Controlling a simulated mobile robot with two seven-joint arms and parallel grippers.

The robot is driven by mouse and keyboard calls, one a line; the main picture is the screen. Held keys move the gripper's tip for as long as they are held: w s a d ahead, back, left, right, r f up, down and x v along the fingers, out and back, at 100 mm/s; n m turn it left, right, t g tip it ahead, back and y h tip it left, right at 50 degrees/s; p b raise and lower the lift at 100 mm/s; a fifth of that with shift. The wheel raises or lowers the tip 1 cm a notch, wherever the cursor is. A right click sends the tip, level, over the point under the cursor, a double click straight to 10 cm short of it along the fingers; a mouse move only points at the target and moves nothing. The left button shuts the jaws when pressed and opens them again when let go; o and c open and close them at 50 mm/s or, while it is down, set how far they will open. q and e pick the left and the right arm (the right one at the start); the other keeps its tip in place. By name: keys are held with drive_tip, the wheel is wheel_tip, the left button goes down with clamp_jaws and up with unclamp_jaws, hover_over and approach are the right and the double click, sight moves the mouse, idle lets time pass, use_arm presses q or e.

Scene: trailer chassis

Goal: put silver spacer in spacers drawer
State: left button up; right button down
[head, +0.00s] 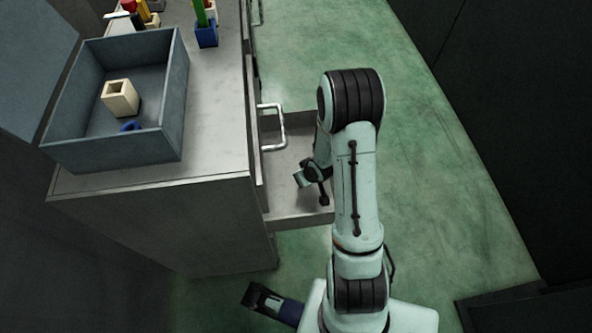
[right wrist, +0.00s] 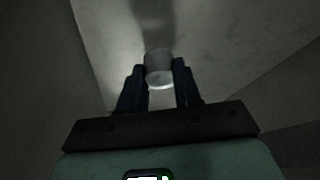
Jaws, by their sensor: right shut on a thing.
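The silver spacer (right wrist: 158,68) is a short pale cylinder between the two dark fingers of my right gripper (right wrist: 160,80) in the right wrist view. The fingers are shut on its sides. In the head view my right wrist is over the open drawer (head: 292,219) at the cabinet's right side; my arm hides the fingertips and the spacer there. A pale surface lies beyond the spacer in the wrist view; I cannot tell whether they touch. My left gripper (head: 260,297) shows at the bottom of the head view, away from the drawer; its jaw state is unclear.
A grey-blue bin (head: 75,155) on the cabinet top (head: 215,130) holds a beige square block (head: 120,98) and a small blue part (head: 130,126). Coloured parts stand behind it. Green floor (head: 440,170) is clear on the right.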

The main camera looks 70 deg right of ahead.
drive_tip(key=shift+w+d, duration=0.45)
drive_tip(key=shift+w, duration=0.1)
drive_tip(key=shift+w+d, duration=0.9)
drive_tip(key=shift+w, duration=0.15)
drive_tip(key=shift+w+d+f+b, duration=0.15)
drive_tip(key=shift+w+f+b, duration=0.05)
drive_tip(key=shift+f+b, duration=0.45)
use_arm(q)
drive_tip(key=shift+s+a+f, duration=0.15)
drive_tip(key=shift+s+f, duration=0.2)
drive_tip(key=shift+f, duration=0.25)
drive_tip(key=shift+s+a+f, duration=0.15)
drive_tip(key=shift+s+f, duration=0.15)
drive_tip(key=shift+f, duration=0.25)
use_arm(e)
drive_tip(key=c, duration=0.8)
unclamp_jaws()
drive_tip(key=shift+f, duration=0.1)
use_arm(q)
drive_tip(key=shift+s+f+g, duration=0.1)
drive_tip(key=shift+g, duration=0.2)
